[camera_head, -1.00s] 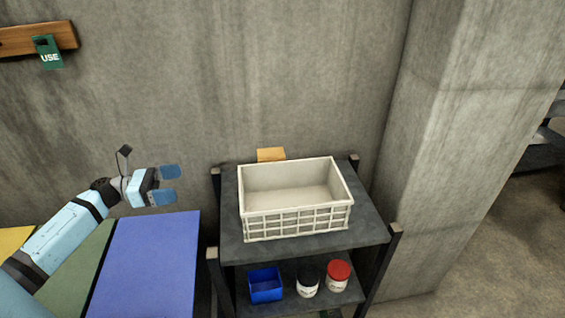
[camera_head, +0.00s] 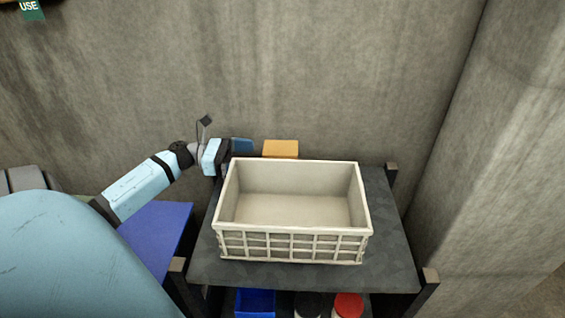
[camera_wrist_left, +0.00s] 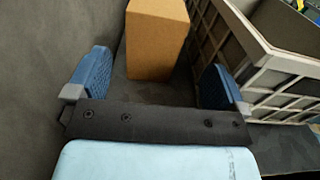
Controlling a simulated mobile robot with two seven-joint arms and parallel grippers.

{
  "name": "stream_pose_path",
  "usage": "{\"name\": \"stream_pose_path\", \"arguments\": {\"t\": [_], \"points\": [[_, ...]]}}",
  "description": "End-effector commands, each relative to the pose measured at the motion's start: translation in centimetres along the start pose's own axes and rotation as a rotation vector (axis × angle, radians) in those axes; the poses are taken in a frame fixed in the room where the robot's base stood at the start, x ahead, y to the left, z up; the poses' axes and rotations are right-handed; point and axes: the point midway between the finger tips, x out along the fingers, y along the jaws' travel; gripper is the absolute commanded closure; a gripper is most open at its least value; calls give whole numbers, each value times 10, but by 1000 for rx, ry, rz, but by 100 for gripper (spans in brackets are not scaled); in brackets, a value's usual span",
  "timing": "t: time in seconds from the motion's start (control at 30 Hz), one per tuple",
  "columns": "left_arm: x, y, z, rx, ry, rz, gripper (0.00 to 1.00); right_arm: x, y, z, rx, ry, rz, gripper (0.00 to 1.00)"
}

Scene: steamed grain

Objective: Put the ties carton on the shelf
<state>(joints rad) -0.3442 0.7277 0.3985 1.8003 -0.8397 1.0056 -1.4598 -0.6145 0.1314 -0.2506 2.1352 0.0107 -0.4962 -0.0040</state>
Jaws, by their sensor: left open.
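A plain orange-brown carton (camera_head: 281,149), which I take to be the ties carton, stands behind the white crate on the dark top of the shelf (camera_head: 300,276). It also shows in the left wrist view (camera_wrist_left: 157,35), beside the crate's lattice wall. My left gripper (camera_head: 243,146) is open, just left of the carton. In the left wrist view its two blue fingers (camera_wrist_left: 158,72) point toward the carton, which stands between their directions; no grip on it shows. The carton's lower part is hidden by the crate in the head view. My right gripper is not in view.
The white crate (camera_head: 294,244) takes up much of the shelf top and looks empty in the head view. Below are a blue bin (camera_head: 255,301), a dark-lidded jar (camera_head: 307,306) and a red-lidded jar (camera_head: 348,305). A concrete wall (camera_head: 320,75) stands behind.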

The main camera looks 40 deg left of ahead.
Motion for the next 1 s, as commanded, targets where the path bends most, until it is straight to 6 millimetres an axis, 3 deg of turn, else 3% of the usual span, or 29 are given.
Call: {"name": "stream_pose_path", "arguments": {"t": [0.1, 0.37, 0.63, 0.97, 1.0], "points": [[21, 0, 1, 2, -2, -1, 1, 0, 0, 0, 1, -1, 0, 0], [41, 1, 2, 1, -1, -1, 1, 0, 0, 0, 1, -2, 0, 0], [80, 6, 7, 0, -1, -1, 1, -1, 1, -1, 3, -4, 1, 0], [88, 6, 6, -1, 0, 0, 1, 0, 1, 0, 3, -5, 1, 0], [88, 6, 6, -1, 0, 0, 8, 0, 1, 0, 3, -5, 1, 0]]}}
